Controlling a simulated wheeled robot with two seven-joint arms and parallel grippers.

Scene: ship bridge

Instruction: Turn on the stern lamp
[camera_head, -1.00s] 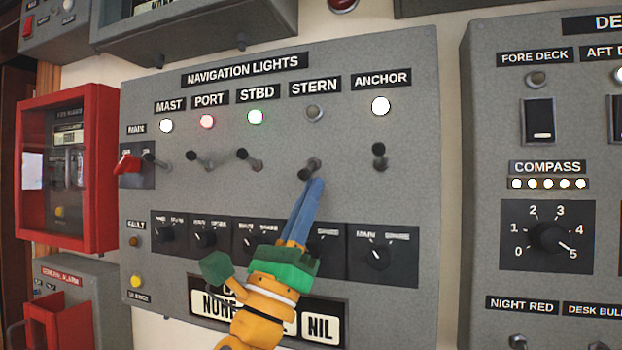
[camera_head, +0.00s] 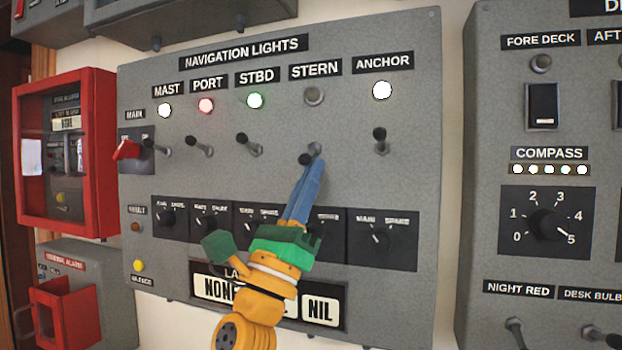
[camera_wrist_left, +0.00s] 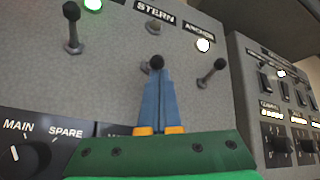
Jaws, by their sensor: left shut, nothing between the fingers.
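The stern toggle lever (camera_head: 306,159) is on the grey navigation lights panel (camera_head: 350,190), below the STERN label (camera_head: 315,71). Its dark knob points downward, while the neighbouring levers tilt upward. The stern lamp (camera_head: 314,96) above it is grey and unlit. My left gripper (camera_head: 318,163) has its blue fingers shut and empty, with the tips close beside and just under the knob. In the left wrist view the knob (camera_wrist_left: 156,62) shows just over the fingertips; I cannot tell whether they touch. My right gripper is not in view.
The mast (camera_head: 165,110), port (camera_head: 206,105), starboard (camera_head: 255,100) and anchor (camera_head: 382,90) lamps are lit. The starboard lever (camera_head: 248,143) and anchor lever (camera_head: 380,139) flank the stern lever. Rotary knobs (camera_head: 375,240) sit below. A compass panel (camera_head: 547,220) stands at right.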

